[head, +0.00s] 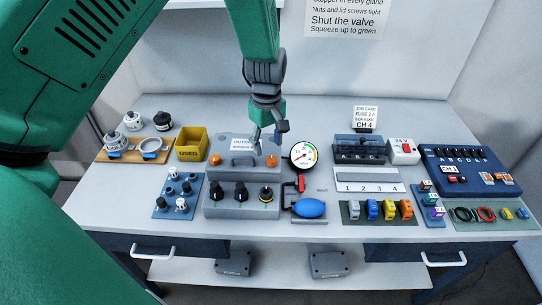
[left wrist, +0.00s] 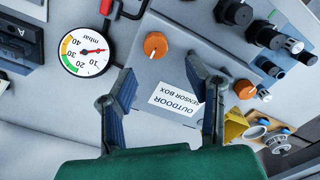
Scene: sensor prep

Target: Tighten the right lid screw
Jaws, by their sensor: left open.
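The right lid screw (head: 271,161) is an orange knob at the right of the grey sensor box lid (head: 243,172). My left gripper (head: 266,139) points down above the lid near the right screw. Its fingers (left wrist: 160,70) are spread and empty, with the screw just beyond the gap, not visibly touched. My right gripper is out of view.
A pressure gauge (head: 303,156), red-handled valve (head: 301,184) and blue bulb (head: 309,208) stand close right of the box. The yellow bin (head: 191,145) is at its left. Black glands (head: 240,192) line its front. The table behind is clear.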

